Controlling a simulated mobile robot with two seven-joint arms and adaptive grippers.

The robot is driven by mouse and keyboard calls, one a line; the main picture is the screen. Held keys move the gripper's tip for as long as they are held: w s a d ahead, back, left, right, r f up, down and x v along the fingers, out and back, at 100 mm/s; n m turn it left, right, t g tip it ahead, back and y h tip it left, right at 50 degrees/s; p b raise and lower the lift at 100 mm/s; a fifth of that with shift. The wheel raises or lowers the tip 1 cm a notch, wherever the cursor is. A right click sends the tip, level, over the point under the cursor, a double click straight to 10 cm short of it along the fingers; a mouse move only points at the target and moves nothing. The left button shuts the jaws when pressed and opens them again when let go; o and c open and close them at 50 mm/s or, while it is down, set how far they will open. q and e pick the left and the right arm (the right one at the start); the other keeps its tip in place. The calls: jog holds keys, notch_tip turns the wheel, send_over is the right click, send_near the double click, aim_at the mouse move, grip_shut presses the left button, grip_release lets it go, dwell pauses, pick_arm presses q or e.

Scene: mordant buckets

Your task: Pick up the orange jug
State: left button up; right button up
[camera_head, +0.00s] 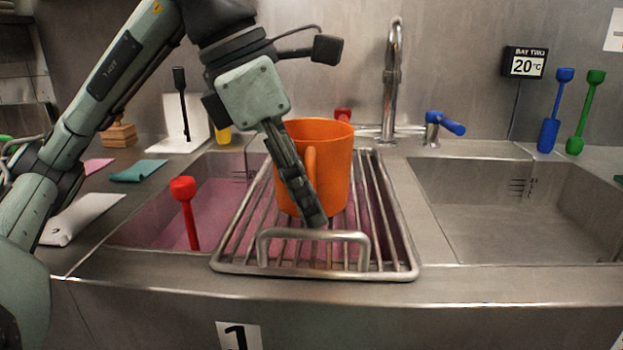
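The orange jug (336,165) stands upright on a metal rack (405,255) that lies across the left sink. Its handle (310,167) faces me. My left gripper (313,216) comes down from the upper left, in front of the jug's left side, with its fingertips low beside the handle. The fingers overlap in this view, so I cannot tell whether they are open or shut, or whether they touch the handle. The gripper hides part of the jug's left side. My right gripper is not in view.
The left sink (150,235) holds pink liquid and a red-knobbed stick (187,205). The right sink (520,220) looks empty. Behind are a tap (391,80) and a blue-handled valve (445,123). Blue (550,130) and green (583,120) tools stand at right.

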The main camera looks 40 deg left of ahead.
pick_arm(q)
grip_shut()
jog(key=shift+r, duration=0.25)
dwell(0.6)
